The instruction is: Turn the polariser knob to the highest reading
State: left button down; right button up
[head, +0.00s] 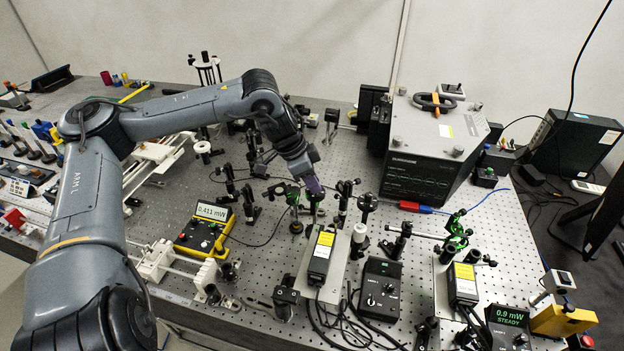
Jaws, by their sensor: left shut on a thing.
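My left gripper (314,187) reaches down from the left over the middle of the bench. It is shut on the top of a small black post-mounted optic (315,200), which I take to be the polariser knob; the fingers mostly hide it. A green-ringed mount (287,192) stands just left of it. A yellow power meter (205,235) to the left shows 0.411 mW. A second display (509,318) at the lower right shows 0.9 mW and STEADY. My right gripper is not in view.
Black posts crowd around my gripper. In front stand a laser module (322,250) with a yellow label and a black control box (381,287) with cables. A large grey instrument (430,150) stands behind right. Another green mount (458,232) is at the right.

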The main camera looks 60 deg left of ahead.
pick_arm(q)
jog(key=shift+a+r+m+g+h+p, duration=0.15)
jog(key=shift+m+g+h+p, duration=0.15)
jog(key=shift+m+p, duration=0.95)
jog(key=shift+m+h+p, duration=0.3)
jog(key=shift+m+p, duration=0.3)
jog(key=shift+m, duration=0.05)
jog(key=m, duration=0.1)
jog(key=m+g, duration=0.1)
jog(key=m, duration=0.1)
jog(key=m+h+b, duration=0.1)
jog(key=shift+w+a+f+g, duration=0.15)
jog(key=shift+f+g, duration=0.1)
jog(key=shift+g, duration=0.15)
jog(key=m, duration=0.2)
jog(key=m+g, duration=0.1)
jog(key=m, duration=0.2)
jog(key=shift+w+g+h, duration=0.2)
jog(key=shift+g+h, duration=0.1)
jog(key=c, duration=1)
grip_release()
jog(key=shift+r, duration=0.1)
jog(key=shift+c, duration=0.2)
jog(key=shift+r, duration=0.1)
